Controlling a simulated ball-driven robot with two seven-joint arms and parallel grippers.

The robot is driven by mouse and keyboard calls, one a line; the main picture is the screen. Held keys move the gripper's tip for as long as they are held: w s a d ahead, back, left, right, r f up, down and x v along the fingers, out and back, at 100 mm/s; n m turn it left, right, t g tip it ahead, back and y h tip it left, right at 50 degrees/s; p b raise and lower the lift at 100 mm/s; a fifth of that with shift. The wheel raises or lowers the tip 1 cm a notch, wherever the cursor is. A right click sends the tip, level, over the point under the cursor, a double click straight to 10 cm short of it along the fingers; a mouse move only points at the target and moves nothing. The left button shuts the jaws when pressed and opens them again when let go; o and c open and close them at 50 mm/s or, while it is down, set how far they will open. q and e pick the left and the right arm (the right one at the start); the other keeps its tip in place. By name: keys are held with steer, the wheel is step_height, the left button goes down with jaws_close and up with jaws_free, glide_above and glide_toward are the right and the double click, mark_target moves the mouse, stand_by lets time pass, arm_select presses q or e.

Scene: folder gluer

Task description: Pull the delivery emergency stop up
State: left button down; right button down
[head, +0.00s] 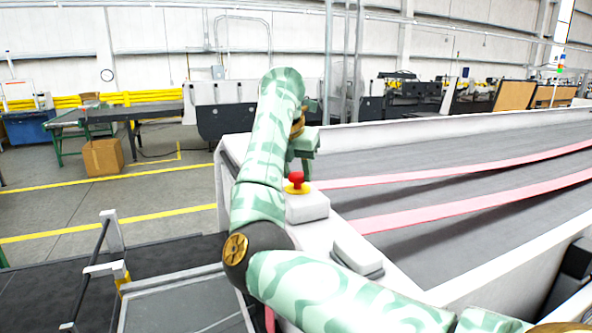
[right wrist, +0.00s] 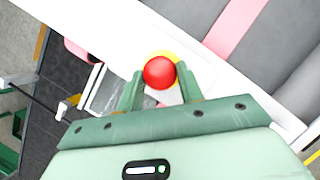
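The delivery emergency stop is a red mushroom button (head: 296,178) on a yellow base, on top of a white box (head: 307,207) at the near left corner of the machine. In the right wrist view the red button (right wrist: 159,72) shows between the two green fingertips. My right gripper (right wrist: 158,78) is open, with a finger on either side of the button and gaps visible. In the head view my right gripper (head: 303,165) is just above and behind the button, partly hidden by my arm. I cannot tell whether the fingers touch it. My left gripper is not in view.
A second white box (head: 357,256) sits nearer on the white machine edge. The grey conveyor bed (head: 450,175) with pink belts (head: 470,208) lies to the right. Steps with a railing (head: 110,240) are at the left. A cardboard box (head: 102,157) stands on the floor beyond.

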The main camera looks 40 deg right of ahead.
steer(key=shift+r+p, duration=0.8)
steer(key=shift+r, duration=0.15)
steer(key=c, duration=0.9)
jaws_free()
steer(key=shift+f, duration=0.1)
steer(key=v, duration=1.6)
steer(key=shift+a, duration=0.1)
